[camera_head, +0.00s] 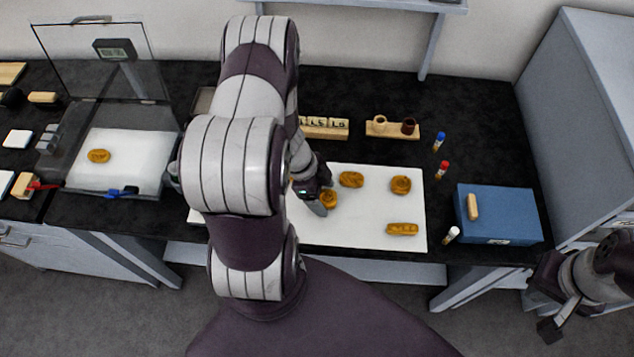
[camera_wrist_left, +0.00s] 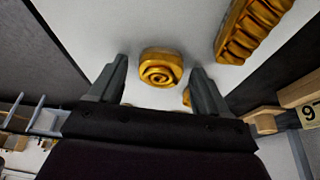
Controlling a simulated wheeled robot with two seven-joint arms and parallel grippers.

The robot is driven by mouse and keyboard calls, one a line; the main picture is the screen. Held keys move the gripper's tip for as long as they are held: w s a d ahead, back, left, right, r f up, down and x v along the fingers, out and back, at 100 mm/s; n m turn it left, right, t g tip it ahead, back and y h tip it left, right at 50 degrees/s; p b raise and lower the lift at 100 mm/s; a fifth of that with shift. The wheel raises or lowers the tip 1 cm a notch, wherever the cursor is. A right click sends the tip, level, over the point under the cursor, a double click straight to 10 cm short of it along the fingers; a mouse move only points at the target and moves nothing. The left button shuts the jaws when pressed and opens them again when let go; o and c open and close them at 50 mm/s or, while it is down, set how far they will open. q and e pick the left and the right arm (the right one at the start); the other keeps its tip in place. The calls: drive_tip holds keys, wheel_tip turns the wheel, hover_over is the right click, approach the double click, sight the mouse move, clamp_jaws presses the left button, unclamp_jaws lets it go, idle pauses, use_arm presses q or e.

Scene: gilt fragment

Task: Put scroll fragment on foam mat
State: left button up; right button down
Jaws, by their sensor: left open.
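A golden scroll fragment (camera_head: 328,199) with a spiral face lies on the large white sheet (camera_head: 345,234). In the left wrist view the spiral fragment (camera_wrist_left: 160,68) sits between and just beyond the spread fingertips of my left gripper (camera_wrist_left: 160,78). That gripper (camera_head: 318,203) is open and low beside the fragment in the head view. My right gripper (camera_head: 560,318) is at the lower right, apart from the table; its jaws are unclear. A white mat (camera_head: 125,178) in a clear-lidded case at the left may be the foam mat; a golden fragment (camera_head: 99,156) lies on it.
Other golden fragments lie close by, including a ridged one (camera_wrist_left: 250,28) and a rectangular one (camera_head: 402,229). Numbered blocks (camera_head: 325,127) stand behind the sheet. A blue box (camera_head: 497,217) stands at the right. My left arm hides the sheet's left part.

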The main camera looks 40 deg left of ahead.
use_arm(q)
drive_tip(key=p+v, duration=0.3)
drive_tip(key=v, duration=0.8)
drive_tip(key=w+d+r+n+t+y, duration=0.1)
drive_tip(key=w+r+n+t+y, duration=0.3)
drive_tip(key=w+r+n, duration=0.5)
drive_tip(key=s+d+r+n+g, duration=0.3)
drive_tip(key=s+d+r+g, duration=0.1)
drive_tip(key=s+d, duration=0.5)
drive_tip(key=shift+s+d+n, duration=0.35)
drive_tip(key=shift+d+n, duration=0.05)
drive_tip(key=shift+d, duration=0.55)
wheel_tip(320, 180, down, 2)
drive_tip(key=shift+f+b, duration=0.15)
drive_tip(key=shift+b, duration=1)
